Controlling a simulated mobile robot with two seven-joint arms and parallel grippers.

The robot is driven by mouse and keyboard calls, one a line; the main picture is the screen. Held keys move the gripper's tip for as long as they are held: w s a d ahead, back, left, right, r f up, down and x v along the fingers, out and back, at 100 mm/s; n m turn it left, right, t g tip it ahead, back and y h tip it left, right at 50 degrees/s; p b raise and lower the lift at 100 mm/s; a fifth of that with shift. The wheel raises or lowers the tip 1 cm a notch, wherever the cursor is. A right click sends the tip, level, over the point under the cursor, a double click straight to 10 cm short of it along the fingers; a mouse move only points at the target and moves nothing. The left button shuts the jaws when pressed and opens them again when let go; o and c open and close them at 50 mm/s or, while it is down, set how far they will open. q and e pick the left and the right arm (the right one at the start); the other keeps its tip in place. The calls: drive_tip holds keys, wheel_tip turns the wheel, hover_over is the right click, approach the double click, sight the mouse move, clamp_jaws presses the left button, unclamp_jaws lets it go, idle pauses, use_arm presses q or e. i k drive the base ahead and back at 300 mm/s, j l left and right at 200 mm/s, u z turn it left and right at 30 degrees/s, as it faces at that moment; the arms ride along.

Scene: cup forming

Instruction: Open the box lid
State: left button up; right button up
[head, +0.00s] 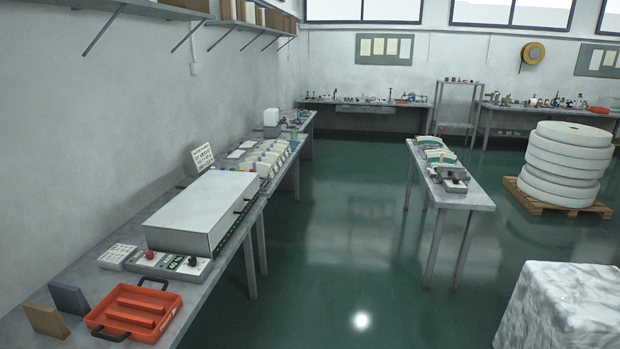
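A long light-grey metal box (203,206) stands on the grey bench along the left wall. Its flat top appears closed, and small dark fittings show on its right-hand side. I cannot tell whether this is the box with the lid. Neither of my grippers shows in the head view.
An orange tray (166,303) with black handles lies on the near bench, beside two small upright panels (47,320). A control panel (168,263) with knobs sits before the grey box. A narrow table (472,197) stands mid-room. Green floor (345,270) between is clear. White rolls (568,150) stand on a pallet.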

sight(211, 204)
drive_tip(key=i+u, duration=0.2)
drive_tip(key=i, duration=0.25)
drive_tip(key=i+l+u, duration=0.25)
drive_tip(key=i, duration=0.25)
drive_tip(key=i+l+u, duration=0.2)
drive_tip(key=i, duration=0.25)
drive_tip(key=i+l+u, duration=0.15)
drive_tip(key=u, duration=0.2)
drive_tip(key=i+l+u, duration=0.55)
drive_tip(key=u, duration=0.15)
